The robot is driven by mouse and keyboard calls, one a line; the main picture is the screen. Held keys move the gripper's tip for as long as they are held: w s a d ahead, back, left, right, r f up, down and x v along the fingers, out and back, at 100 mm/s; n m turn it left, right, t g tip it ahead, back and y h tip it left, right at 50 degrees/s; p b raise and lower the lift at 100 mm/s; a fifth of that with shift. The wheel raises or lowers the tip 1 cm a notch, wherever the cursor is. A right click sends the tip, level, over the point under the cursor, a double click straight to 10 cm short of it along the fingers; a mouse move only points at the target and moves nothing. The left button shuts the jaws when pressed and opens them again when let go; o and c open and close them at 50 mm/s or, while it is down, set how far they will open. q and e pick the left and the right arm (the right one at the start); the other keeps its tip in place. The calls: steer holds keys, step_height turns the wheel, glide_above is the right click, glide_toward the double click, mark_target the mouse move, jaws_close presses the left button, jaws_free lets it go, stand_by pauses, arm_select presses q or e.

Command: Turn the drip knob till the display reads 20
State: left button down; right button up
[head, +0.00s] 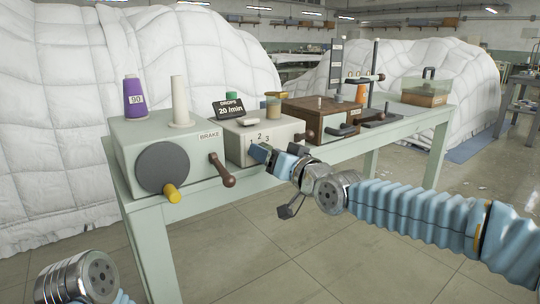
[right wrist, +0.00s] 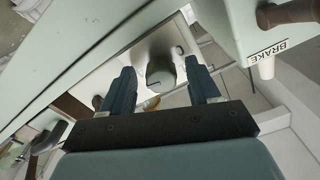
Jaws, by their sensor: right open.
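The drip box (head: 284,134) is a pale box on the bench, with the numbers 1, 2 and 3 on its front. Its small black display (head: 230,109) on top reads "DROPS 20 /min". The round grey drip knob (right wrist: 161,70) shows in the right wrist view with a dark pointer mark; in the head view my gripper hides it. My right gripper (head: 264,153) is at the front of the box. Its fingers (right wrist: 161,78) are open on either side of the knob, with a visible gap on both sides. Only my left arm's wrist shows, at the lower left; its gripper is out of view.
Left of the drip box stands a green box (head: 133,150) with a grey disc, yellow handle and brown brake lever (head: 222,170). A wooden box (head: 318,116) with a crank stands to the right. White duvet heaps (head: 60,90) lie behind the bench (head: 360,148). The floor in front is clear.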

steer(key=p+v, duration=0.5)
steer(key=v, duration=0.8)
steer(key=shift+s+d, duration=0.25)
steer(key=shift+s, duration=0.1)
